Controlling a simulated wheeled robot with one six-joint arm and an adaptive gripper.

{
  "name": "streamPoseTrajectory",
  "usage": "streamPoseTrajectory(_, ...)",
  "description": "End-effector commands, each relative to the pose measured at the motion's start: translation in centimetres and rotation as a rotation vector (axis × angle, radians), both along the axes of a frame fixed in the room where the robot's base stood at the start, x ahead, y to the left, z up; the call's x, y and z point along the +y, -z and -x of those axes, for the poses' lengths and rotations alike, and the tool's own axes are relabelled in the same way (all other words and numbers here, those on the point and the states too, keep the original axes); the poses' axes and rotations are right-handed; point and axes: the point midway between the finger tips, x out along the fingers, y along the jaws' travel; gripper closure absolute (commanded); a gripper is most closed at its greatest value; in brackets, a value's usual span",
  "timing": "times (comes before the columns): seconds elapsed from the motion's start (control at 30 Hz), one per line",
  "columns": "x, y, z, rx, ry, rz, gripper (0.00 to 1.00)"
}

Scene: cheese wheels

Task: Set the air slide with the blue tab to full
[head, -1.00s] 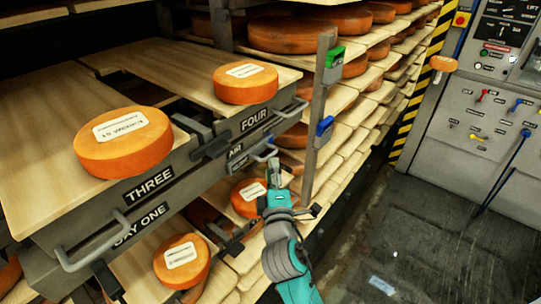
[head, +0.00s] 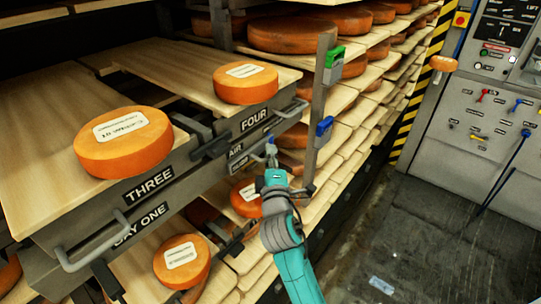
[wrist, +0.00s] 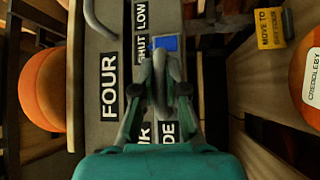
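The air slide sits on the grey side face of the rack, below the FOUR label. Its blue tab (wrist: 166,43) shows in the wrist view beside the SHUT and LOW labels. A grey looped handle (wrist: 160,62) stands out in front of the tab. My gripper (wrist: 162,92) is at this handle, one finger on each side of it; it also shows in the head view (head: 271,150). I cannot tell whether the fingers are closed on the handle. My gripper hides part of the labels and slide.
A post with a green box (head: 334,65) and a blue box (head: 324,131) stands just right of my gripper. Orange cheese wheels (head: 246,83) lie on boards above and below. A yellow MOVE TO tag (wrist: 270,28) is at upper right in the wrist view. Floor at right is open.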

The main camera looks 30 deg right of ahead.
Motion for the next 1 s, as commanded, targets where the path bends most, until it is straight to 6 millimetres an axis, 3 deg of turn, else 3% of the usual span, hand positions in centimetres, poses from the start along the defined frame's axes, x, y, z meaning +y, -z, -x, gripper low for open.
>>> streamPoseTrajectory(0.37,-1.0,0.0,-0.3,0.000,0.003,-0.001,1.00)
streamPoseTrajectory(0.8,-10.2,0.0,-3.2,0.000,0.006,-0.002,1.00)
streamPoseTrajectory(1.0,-13.3,0.1,-4.2,0.001,0.004,-0.002,1.00)
